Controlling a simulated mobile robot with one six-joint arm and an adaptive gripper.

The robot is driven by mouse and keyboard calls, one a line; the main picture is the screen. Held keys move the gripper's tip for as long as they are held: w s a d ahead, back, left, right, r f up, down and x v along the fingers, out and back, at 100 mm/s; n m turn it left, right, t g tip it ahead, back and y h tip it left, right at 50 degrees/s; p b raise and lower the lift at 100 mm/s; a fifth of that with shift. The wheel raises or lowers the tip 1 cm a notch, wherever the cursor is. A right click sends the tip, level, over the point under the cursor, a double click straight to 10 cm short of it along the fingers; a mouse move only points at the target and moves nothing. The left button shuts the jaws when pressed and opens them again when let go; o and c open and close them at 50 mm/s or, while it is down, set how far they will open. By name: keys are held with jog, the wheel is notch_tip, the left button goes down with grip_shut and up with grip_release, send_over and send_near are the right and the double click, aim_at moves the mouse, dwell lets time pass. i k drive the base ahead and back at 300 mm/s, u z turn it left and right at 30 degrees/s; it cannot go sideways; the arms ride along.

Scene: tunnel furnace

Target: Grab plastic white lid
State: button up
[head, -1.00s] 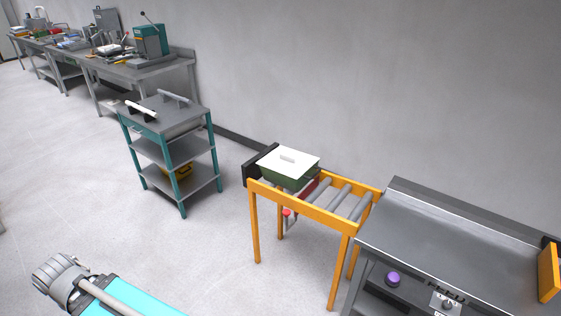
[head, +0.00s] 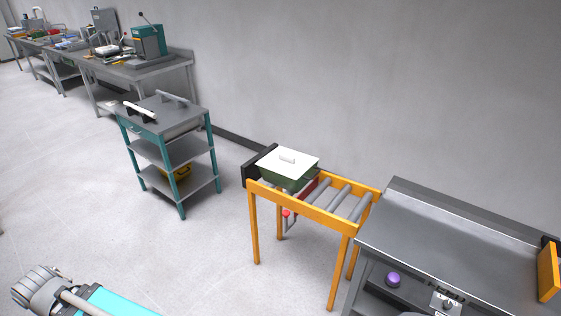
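The white plastic lid (head: 300,162) lies on top of a green box (head: 284,180), with a small raised handle in its middle. The box stands at the left end of an orange roller conveyor (head: 300,205). My gripper is not in view; only part of my own arm or body shows at the bottom left, well apart from the lid.
A teal-framed cart (head: 166,150) with shelves stands left of the conveyor. A steel machine table (head: 450,240) with a purple button (head: 393,279) adjoins it on the right. Workbenches (head: 140,66) line the back wall. The floor (head: 110,225) in front is clear.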

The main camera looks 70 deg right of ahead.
aim_at(290, 163)
jog(key=i, duration=2.8)
jog(key=z, duration=2.35)
